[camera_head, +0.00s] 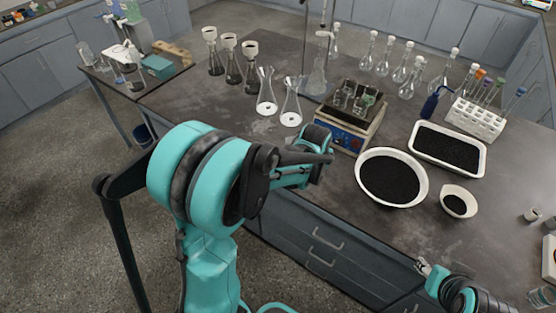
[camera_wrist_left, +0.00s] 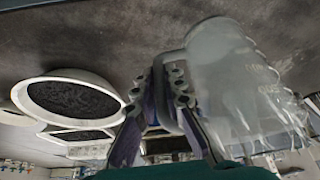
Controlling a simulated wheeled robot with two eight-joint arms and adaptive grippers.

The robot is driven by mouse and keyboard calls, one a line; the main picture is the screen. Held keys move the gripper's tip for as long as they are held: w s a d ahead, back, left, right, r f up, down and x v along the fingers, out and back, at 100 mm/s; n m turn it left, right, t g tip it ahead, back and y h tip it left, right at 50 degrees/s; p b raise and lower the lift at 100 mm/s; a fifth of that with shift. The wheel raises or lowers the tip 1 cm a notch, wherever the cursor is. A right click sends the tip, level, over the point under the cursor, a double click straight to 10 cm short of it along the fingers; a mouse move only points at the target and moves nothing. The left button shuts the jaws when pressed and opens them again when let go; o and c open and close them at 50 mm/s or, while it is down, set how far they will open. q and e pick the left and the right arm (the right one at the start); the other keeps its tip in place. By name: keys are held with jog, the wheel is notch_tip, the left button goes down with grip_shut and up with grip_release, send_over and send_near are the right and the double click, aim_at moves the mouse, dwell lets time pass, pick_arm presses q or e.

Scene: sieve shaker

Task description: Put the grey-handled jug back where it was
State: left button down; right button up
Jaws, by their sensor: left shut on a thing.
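My left gripper (camera_wrist_left: 170,95) is shut on the handle of a translucent whitish jug (camera_wrist_left: 228,75) in the left wrist view. The jug has faint scale marks on its wall and fills the upper right of that view. In the head view my left arm crosses the middle, and the jug is hidden behind it. Its exact height over the bench and its tilt cannot be told. My right gripper (camera_head: 423,266) is low at the bench's front edge in the head view, apart from the dishes. Its jaws are too small to read.
A white bowl of black grains (camera_head: 366,196), a white tray (camera_head: 484,166) and a small bowl (camera_head: 443,201) stand on the bench right of my left arm. A blue-fronted shaker (camera_head: 349,138) and flasks (camera_head: 267,100) stand behind it.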

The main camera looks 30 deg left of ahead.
pick_arm(q)
jog(key=w+a+r, duration=0.2)
jog(key=w+r, duration=0.1)
jog(key=w, duration=0.1)
jog(key=shift+n, duration=0.3)
jog(key=w+a+f+b, duration=0.1)
jog(key=a+f, duration=0.2)
jog(key=w+a+f+b, duration=0.1)
jog(key=a+f+b, duration=0.1)
jog(key=a+f, duration=0.2)
jog(key=w+a+f+b, duration=0.1)
jog(key=a+f+b, duration=0.1)
jog(key=a+f, duration=0.1)
jog(key=shift+w+a+f, duration=0.15)
jog(key=shift+w+f, duration=0.05)
jog(key=shift+f, duration=0.4)
jog(key=shift+r, duration=0.15)
jog(key=c, duration=2)
grip_release()
jog(key=shift+f+b, duration=0.25)
jog(key=shift+b, duration=0.05)
jog(key=o, duration=0.4)
jog(key=shift+s+r, duration=0.1)
jog(key=shift+r, duration=0.1)
